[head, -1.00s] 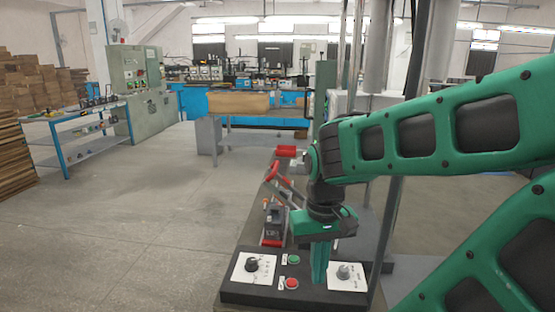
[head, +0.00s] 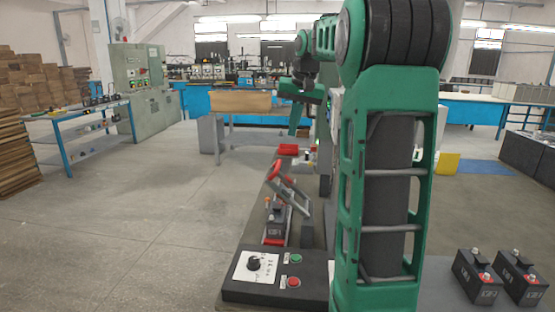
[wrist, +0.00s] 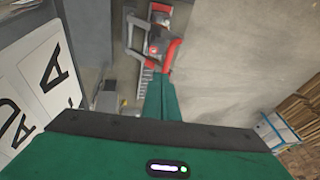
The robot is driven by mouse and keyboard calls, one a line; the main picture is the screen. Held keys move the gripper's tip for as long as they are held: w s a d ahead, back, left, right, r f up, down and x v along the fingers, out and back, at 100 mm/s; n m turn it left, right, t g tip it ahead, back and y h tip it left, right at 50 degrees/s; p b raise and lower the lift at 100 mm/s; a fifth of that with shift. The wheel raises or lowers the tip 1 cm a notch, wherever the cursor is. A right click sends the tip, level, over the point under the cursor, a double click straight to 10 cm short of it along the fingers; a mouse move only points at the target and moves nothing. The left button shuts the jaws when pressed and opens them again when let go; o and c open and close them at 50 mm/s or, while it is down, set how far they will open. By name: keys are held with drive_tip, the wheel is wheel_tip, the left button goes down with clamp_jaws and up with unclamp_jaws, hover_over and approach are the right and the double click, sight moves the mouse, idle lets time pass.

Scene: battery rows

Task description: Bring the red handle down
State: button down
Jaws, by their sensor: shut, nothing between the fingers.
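The red handle (head: 276,170) is the grip at the raised upper end of a tilted grey lever on a small press-like fixture, in the head view. It also shows in the wrist view (wrist: 172,54), just beyond and beside my fingertips. My gripper (head: 294,133) is shut and empty, pointing down, above and slightly right of the handle in the head picture. In the wrist view my closed green fingers (wrist: 158,78) appear close to the handle; I cannot tell whether they touch. A dark battery (head: 275,224) sits in the fixture below the lever.
A control box with a black knob (head: 254,263), a green button (head: 295,258) and a red button (head: 293,282) stands in front. A red bin (head: 288,149) lies behind the fixture. My arm hides the right part of the bench. Two batteries (head: 478,275) stand at right.

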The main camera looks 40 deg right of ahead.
drive_tip(key=w+d, duration=0.1)
drive_tip(key=d, duration=0.1)
approach(280, 165)
drive_tip(key=x, duration=0.5)
drive_tip(key=shift+w+f, duration=0.15)
drive_tip(key=shift+f, duration=0.25)
